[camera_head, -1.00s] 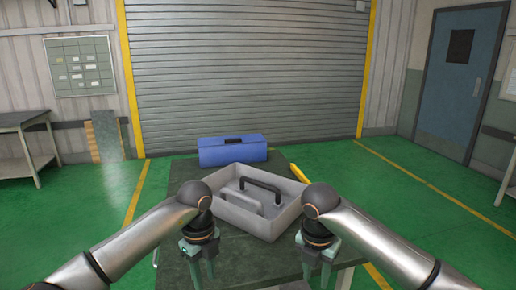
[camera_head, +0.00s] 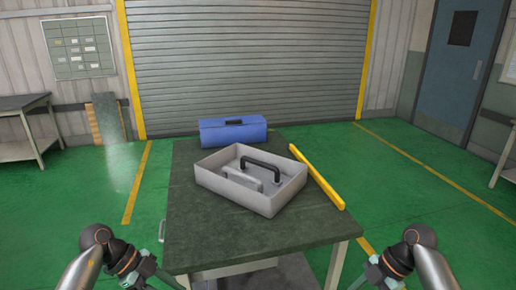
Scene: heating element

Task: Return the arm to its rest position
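My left gripper (camera_head: 148,274) is low at the left of the head view, off the left front of the workbench. My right gripper (camera_head: 372,277) is low at the right, off the bench's right front. Both hands are partly cut off by the bottom edge, and I cannot tell how far the fingers are apart. A grey open tray (camera_head: 226,192) sits on the dark-topped workbench (camera_head: 215,232), well ahead of both grippers. A black handle (camera_head: 263,163) and a light grey handle (camera_head: 243,177) show inside the tray.
A blue toolbox (camera_head: 232,133) stands at the bench's back edge. A yellow bar (camera_head: 318,178) lies along the right edge. The front of the bench top is clear. A side table (camera_head: 22,150) stands at the far left, and green floor surrounds the bench.

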